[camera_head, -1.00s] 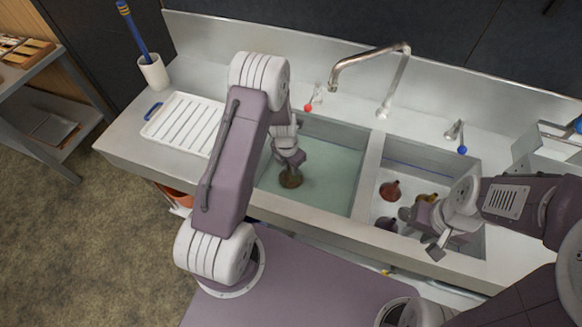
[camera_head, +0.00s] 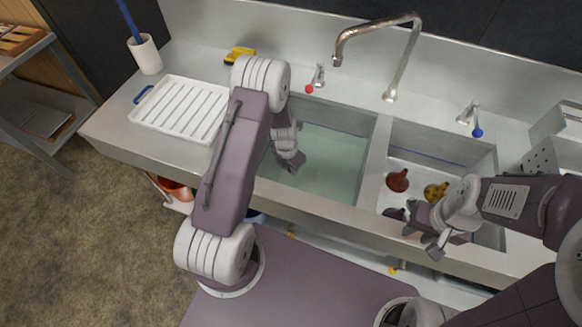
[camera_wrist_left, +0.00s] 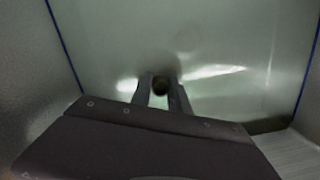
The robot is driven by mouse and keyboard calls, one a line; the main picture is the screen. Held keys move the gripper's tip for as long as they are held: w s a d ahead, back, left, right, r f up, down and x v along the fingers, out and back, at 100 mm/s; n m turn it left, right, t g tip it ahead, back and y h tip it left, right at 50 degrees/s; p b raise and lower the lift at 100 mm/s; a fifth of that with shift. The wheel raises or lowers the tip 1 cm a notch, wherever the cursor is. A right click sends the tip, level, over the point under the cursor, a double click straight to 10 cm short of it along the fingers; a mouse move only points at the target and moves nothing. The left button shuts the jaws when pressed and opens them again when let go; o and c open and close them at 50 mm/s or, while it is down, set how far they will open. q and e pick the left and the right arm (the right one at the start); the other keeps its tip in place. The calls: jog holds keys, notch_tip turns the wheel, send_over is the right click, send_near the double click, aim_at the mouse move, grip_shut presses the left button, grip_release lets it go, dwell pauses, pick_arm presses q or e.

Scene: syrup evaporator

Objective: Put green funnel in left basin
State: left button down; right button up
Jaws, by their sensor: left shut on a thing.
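My left gripper (camera_head: 291,160) reaches down into the left basin (camera_head: 345,125), which holds pale green water. In the left wrist view my left gripper (camera_wrist_left: 161,84) is shut on a small dark round thing (camera_wrist_left: 161,86) between its fingertips; its colour and full shape cannot be told there. No clearly green funnel shows in the head view; the gripper hides what is under it. My right gripper (camera_head: 425,238) is open at the front edge of the right basin (camera_head: 440,140).
The right basin holds a red funnel (camera_head: 397,180), a yellow funnel (camera_head: 436,191) and a dark purple funnel (camera_head: 394,213). A tall faucet (camera_head: 405,60) stands behind the basins. A white drying rack (camera_head: 180,108) and a white cup (camera_head: 146,54) are on the left counter.

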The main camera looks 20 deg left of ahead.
pick_arm(q)
jog(key=shift+f, duration=0.25)
pick_arm(e)
jog(key=shift+r, duration=0.15)
pick_arm(q)
jog(key=c, duration=0.7)
grip_release()
notch_tip(320, 180, up, 34)
jog(key=p, duration=3.8)
jog(key=shift+f, duration=0.15)
pick_arm(e)
notch_tip(320, 180, up, 38)
jog(key=shift+f, duration=0.2)
pick_arm(q)
jog(key=shift+f, duration=0.15)
pick_arm(e)
jog(key=shift+f, duration=0.15)
